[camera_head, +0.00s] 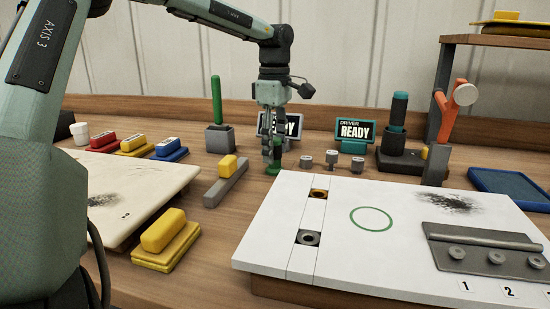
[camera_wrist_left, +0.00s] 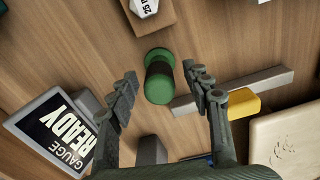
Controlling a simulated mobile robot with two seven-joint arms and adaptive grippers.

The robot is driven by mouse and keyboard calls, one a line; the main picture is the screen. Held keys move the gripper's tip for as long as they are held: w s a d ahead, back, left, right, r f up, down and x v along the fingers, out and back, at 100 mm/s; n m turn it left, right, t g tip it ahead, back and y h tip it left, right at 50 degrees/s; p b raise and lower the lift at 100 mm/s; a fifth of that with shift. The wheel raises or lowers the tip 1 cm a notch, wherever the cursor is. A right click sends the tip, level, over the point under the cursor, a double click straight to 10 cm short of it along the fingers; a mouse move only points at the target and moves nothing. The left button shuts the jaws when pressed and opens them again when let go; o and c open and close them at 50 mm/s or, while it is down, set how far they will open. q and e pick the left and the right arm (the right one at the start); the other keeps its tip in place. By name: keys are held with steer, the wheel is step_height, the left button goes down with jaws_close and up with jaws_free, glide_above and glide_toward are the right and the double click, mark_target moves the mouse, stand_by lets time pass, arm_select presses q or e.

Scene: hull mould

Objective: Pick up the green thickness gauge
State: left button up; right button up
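The green thickness gauge (camera_head: 273,169) stands on the wooden bench behind the white panel. In the head view most of it is hidden by my left gripper (camera_head: 271,158), which points straight down over it. In the left wrist view the gauge is a short dark green cylinder with a wider green end (camera_wrist_left: 158,84). It shows between the two spread fingers of my left gripper (camera_wrist_left: 160,73), with clear gaps on both sides. My left gripper is open and holds nothing. My right gripper is not in view.
A grey bar with a yellow block (camera_head: 227,182) lies left of the gauge. Small grey weights (camera_head: 332,158) stand to its right, and the gauge display (camera_head: 289,124) stands behind. The white panel (camera_head: 262,232) is close in front. A green stick in a grey holder (camera_head: 219,138) stands back left.

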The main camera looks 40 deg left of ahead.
arm_select(q)
jaws_close()
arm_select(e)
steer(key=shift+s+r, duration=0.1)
arm_select(q)
steer(key=shift+r, duration=0.1)
steer(key=shift+w+r, duration=0.1)
steer(key=shift+r, duration=0.5)
step_height(320, 180, up, 3)
steer(key=shift+f, duration=0.2)
steer(key=s+a+r, duration=0.2)
steer(key=s+r, duration=0.1)
steer(key=s, duration=0.2)
steer(key=s+a+r+b, duration=0.1)
steer(key=s+a+r, duration=0.1)
steer(key=s+r, duration=0.2)
steer(key=shift+s+a, duration=0.3)
steer(key=shift+s, duration=0.65)
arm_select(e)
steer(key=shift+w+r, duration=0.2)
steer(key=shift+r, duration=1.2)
